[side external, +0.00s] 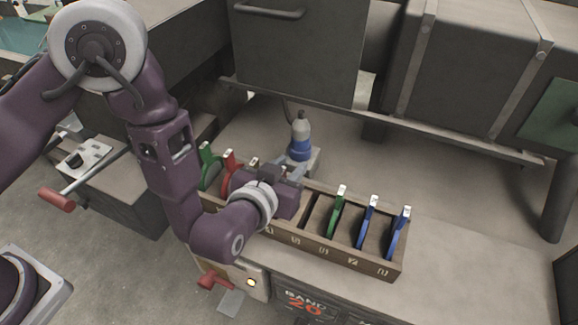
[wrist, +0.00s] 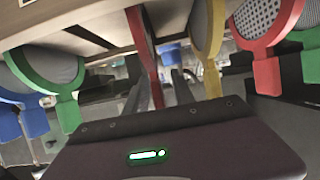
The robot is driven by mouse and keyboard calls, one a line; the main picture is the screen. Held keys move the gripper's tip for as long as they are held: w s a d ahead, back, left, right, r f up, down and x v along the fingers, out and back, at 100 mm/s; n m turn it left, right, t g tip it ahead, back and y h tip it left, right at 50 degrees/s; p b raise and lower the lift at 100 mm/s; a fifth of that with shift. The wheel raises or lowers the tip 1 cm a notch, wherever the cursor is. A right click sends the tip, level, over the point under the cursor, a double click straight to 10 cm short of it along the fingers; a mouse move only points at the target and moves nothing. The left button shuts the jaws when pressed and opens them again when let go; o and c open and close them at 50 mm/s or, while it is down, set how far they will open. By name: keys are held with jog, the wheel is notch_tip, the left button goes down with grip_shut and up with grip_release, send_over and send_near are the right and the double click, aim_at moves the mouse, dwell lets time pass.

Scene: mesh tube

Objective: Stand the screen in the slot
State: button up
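The wooden slotted rack (side external: 345,262) holds several round mesh screens with coloured frames and handles. Green (side external: 336,212) and two blue screens (side external: 366,222) (side external: 397,235) stand at its right; green (side external: 208,165) and red (side external: 228,168) stand at its left. My gripper (side external: 296,170) is low over the rack's middle and hides part of it. In the wrist view a red screen (wrist: 143,45) is edge-on, its handle between my fingers (wrist: 163,92), which look apart. A yellow screen (wrist: 207,40) stands close beside it. Whether the fingers touch the red handle is unclear.
A blue-and-grey bottle-like object (side external: 300,138) stands right behind the rack and my gripper. An empty-looking slot (side external: 314,212) lies left of the right-hand green screen. The bench (side external: 465,235) is clear to the right. A metal rail (side external: 400,125) overhangs the back.

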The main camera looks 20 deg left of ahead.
jog(key=shift+r, duration=0.15)
jog(key=v, duration=1.2)
jog(key=w+a+r+g+h, duration=0.1)
jog(key=a+r+g+h, duration=0.35)
jog(key=r, duration=0.95)
jog(key=s+a+r+g+y, duration=0.1)
jog(key=s+a+g+y, duration=0.2)
jog(key=s+a, duration=1.4)
jog(key=shift+s+a+r+y, duration=0.15)
jog(key=shift+s+a+y, duration=0.2)
jog(key=shift+a+y, duration=0.45)
